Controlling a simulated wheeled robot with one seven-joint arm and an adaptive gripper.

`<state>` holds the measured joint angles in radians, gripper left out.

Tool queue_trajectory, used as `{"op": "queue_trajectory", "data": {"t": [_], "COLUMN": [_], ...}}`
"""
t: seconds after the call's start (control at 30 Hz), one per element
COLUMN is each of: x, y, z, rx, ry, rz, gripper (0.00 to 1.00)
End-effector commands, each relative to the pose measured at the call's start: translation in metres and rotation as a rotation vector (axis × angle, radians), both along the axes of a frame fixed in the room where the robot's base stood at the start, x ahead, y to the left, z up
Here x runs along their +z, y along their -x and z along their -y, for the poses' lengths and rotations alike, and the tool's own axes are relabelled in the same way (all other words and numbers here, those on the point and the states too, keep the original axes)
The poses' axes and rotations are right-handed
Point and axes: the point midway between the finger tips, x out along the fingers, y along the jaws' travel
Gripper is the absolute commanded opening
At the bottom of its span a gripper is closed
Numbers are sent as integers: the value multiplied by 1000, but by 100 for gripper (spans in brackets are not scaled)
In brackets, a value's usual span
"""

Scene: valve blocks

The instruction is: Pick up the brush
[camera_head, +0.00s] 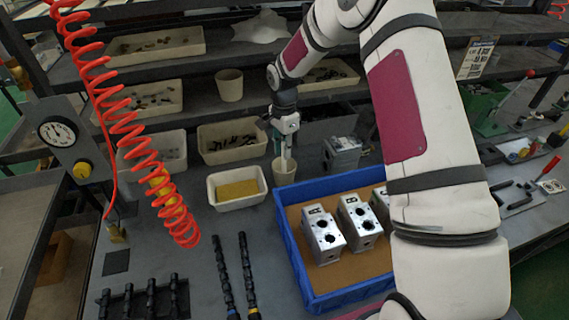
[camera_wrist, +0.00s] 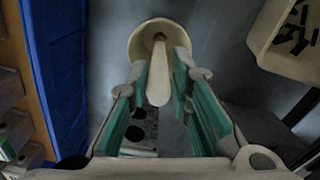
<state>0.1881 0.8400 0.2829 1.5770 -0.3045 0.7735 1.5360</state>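The brush stands upright in a small cream cup (camera_head: 284,172) on the bench, behind the blue tray. Its pale handle (camera_wrist: 158,84) points up toward the wrist camera, and its lower end is hidden inside the cup, which also shows in the wrist view (camera_wrist: 136,45). My gripper (camera_head: 285,138) is above the cup, pointing down. In the wrist view my gripper (camera_wrist: 165,82) is open, with the teal finger pads on either side of the handle. A gap shows at the right pad; I cannot tell whether the left pad touches.
A blue tray (camera_head: 291,232) with metal valve blocks (camera_head: 322,232) is in front of the cup. A white bin (camera_head: 236,202) with a yellow sponge is to its left. Shelves with parts bins (camera_head: 231,155) stand behind. A red coiled hose (camera_head: 130,130) hangs at left.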

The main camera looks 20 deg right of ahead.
Motion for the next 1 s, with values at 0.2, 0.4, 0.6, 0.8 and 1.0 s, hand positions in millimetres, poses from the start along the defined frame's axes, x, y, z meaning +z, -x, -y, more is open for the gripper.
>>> {"op": "queue_trajectory", "data": {"t": [0.2, 0.4, 0.6, 0.8, 1.0], "x": [-33, -42, -42, -42, -40], "y": [2, 1, 1, 1, 1], "z": [0, 0, 0, 0, 0], "rx": [0, 0, 0, 0, 0], "ry": [0, 0, 0, 0, 0], "rz": [-5, -1, -1, -1, -1], "gripper": [20, 20, 11, 0, 0]}}
